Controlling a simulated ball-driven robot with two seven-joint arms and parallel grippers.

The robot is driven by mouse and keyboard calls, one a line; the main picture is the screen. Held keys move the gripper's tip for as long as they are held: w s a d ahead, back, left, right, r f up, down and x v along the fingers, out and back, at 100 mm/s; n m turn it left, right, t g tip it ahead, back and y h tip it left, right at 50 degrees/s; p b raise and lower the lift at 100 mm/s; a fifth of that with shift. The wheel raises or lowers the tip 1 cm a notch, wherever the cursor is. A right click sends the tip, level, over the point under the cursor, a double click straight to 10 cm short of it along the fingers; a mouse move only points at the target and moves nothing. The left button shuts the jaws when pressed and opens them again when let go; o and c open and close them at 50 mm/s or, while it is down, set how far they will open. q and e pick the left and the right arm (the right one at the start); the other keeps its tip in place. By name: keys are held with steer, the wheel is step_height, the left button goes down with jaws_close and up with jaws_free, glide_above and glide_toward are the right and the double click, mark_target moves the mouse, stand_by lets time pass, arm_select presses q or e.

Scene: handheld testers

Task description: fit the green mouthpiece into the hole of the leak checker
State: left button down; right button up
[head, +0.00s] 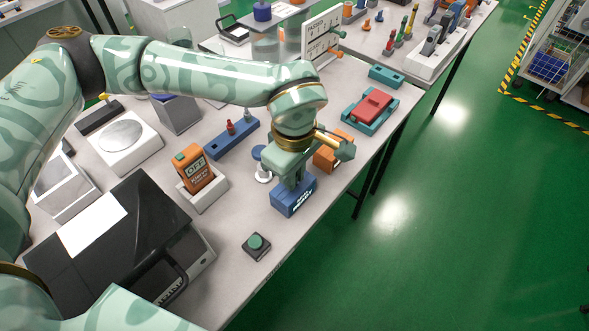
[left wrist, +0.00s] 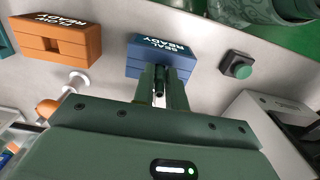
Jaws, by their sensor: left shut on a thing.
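The blue block lettered with READY (head: 294,197), which I take as the leak checker, stands near the table's front edge. It also shows at the top middle of the left wrist view (left wrist: 160,58). My left gripper (head: 290,179) points down at it, right over or at its top. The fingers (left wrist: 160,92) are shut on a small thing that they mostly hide. I take it as the green mouthpiece; its colour is not clear. The block's hole is hidden behind the fingers, so I cannot tell whether the held thing is in it. My right gripper is not in view.
An orange READY block (head: 332,152) stands behind. A white stand with a blue top (head: 261,166) is close by. An orange tester (head: 193,168) sits in a pale cradle. A blue rack (head: 232,138) holds pegs. A green button (head: 256,243) is nearer the front, with clear table around it.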

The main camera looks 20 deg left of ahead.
arm_select(q)
steer(key=shift+f, duration=0.45)
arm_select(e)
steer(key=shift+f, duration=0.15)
arm_select(q)
steer(key=c, duration=1.3)
jaws_free()
steer(key=shift+c, duration=0.2)
